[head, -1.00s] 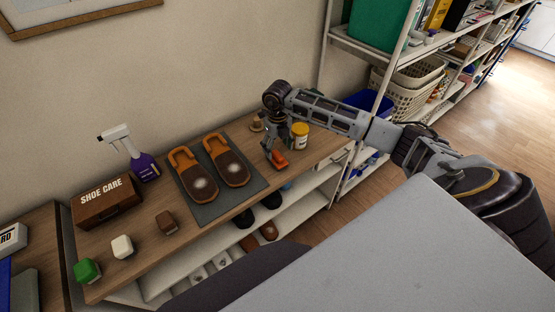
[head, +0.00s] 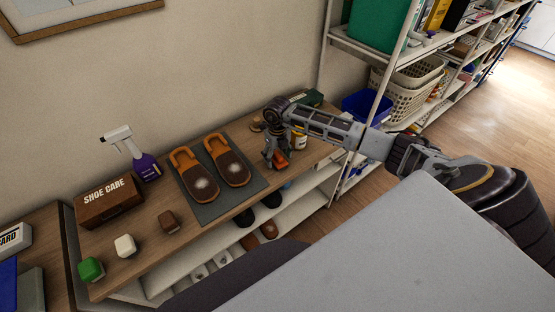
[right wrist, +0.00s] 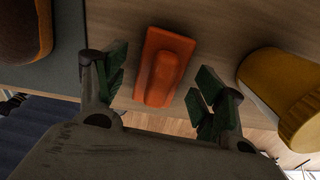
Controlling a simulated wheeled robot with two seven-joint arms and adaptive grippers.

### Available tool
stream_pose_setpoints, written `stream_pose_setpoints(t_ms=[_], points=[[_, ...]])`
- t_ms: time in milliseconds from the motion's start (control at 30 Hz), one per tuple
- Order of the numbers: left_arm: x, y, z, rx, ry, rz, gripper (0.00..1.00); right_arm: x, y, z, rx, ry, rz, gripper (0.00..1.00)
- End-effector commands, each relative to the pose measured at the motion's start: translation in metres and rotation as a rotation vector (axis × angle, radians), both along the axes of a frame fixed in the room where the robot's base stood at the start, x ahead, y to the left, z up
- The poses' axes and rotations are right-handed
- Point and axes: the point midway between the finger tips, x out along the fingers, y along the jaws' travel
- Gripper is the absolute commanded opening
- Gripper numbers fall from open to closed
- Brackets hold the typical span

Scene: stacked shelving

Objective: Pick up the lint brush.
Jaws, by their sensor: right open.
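The lint brush, an orange-red block with a raised grip, lies on the wooden top of the shoe bench. In the head view, its visible part (head: 282,162) is partly covered by my right gripper (head: 274,158). In the right wrist view the lint brush (right wrist: 163,68) lies between and beyond the two green-padded fingers of my right gripper (right wrist: 160,88). The fingers are apart, with visible gaps to the brush on both sides. My left gripper is not in view.
A yellow jar (right wrist: 285,88) stands close to the right finger. A grey mat (head: 212,210) with orange-brown sandals (head: 228,165) lies left of the brush. A metal shelf post (head: 384,75) stands beyond the bench's right end. A green box (head: 307,98) lies behind my arm.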

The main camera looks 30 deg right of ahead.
Motion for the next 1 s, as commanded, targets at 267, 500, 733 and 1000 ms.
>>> stream_pose_setpoints(t_ms=[267, 500, 733, 1000], points=[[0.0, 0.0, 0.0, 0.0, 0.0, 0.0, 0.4, 0.0, 0.0, 0.0, 0.0, 0.0, 0.0, 0.49], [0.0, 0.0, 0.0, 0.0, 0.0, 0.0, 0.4, 0.0, 0.0, 0.0, 0.0, 0.0, 0.0, 0.2], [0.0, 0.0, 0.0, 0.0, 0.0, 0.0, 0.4, 0.0, 0.0, 0.001, 0.0, -0.001, 0.0, 0.2], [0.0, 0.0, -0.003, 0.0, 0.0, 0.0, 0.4, 0.001, -0.001, 0.015, -0.002, -0.002, -0.001, 0.2]])
